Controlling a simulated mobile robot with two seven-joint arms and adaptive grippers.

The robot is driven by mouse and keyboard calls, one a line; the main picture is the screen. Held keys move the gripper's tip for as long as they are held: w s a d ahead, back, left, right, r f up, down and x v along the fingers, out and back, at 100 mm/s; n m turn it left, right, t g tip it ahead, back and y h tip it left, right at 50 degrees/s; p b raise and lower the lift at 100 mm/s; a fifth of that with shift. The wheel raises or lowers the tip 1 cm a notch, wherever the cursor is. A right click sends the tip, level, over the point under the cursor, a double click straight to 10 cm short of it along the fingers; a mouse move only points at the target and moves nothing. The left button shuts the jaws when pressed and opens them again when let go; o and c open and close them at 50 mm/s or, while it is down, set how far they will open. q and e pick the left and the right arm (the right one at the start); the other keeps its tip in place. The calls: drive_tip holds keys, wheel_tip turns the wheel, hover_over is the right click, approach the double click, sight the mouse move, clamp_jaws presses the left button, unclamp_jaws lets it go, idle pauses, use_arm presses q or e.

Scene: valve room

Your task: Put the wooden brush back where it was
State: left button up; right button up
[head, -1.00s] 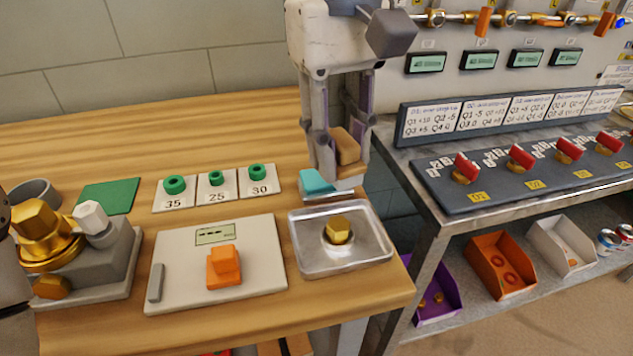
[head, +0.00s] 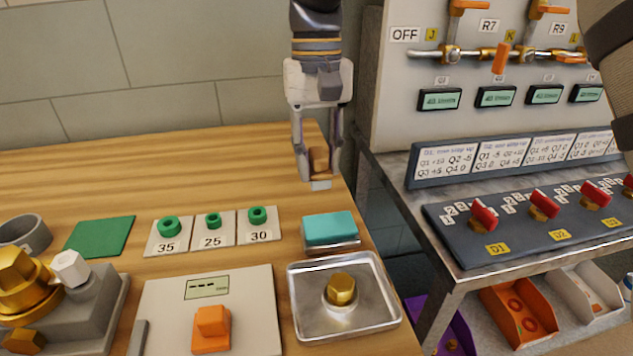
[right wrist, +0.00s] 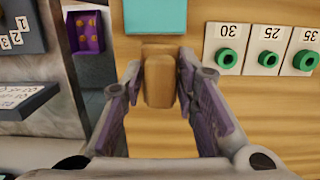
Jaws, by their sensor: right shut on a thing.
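My right gripper (head: 317,160) is shut on the wooden brush (head: 320,161). The brush is a small brown block, held upright between the fingers, above the back right part of the wooden table (head: 90,165). A pale block shows at its lower end; I cannot tell if this is bristle or fingertip. In the right wrist view the brush (right wrist: 159,80) sits between the two fingertips (right wrist: 160,88), with bare table around it. Whether it touches the table is unclear. My left gripper is not in view.
A teal sponge (head: 330,228) on a small tray lies in front of the gripper. A metal tray (head: 300,318) with a brass knob is nearer. Number cards with green rings (head: 213,221) lie to the left. The steel bench (head: 385,170) stands right, across a gap.

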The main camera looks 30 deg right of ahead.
sight(318, 167)
drive_tip(key=w+f, duration=0.1)
drive_tip(key=w+d+f, duration=0.1)
drive_tip(key=f, duration=0.1)
drive_tip(key=shift+f, duration=0.2)
drive_tip(key=f, duration=0.3)
drive_tip(key=shift+w+d+f, duration=0.15)
drive_tip(key=shift+w+f, duration=0.1)
drive_tip(key=shift+w, duration=0.1)
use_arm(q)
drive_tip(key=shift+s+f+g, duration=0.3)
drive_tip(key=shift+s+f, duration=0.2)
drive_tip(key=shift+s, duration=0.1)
use_arm(e)
drive_tip(key=shift+s, duration=0.1)
drive_tip(key=o, duration=1.1)
drive_tip(key=shift+f, duration=0.1)
use_arm(q)
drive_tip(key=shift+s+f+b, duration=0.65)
drive_tip(key=shift+b, duration=0.05)
use_arm(e)
drive_tip(key=shift+w+d+r, duration=0.1)
drive_tip(key=shift+w+r, duration=0.15)
drive_tip(key=shift+r, duration=1.8)
drive_tip(key=shift+w+d+r, duration=0.1)
drive_tip(key=shift+w+r, duration=0.15)
drive_tip(key=shift+r, duration=1.75)
drive_tip(key=shift+w+r, duration=0.25)
drive_tip(key=shift+r, duration=1.8)
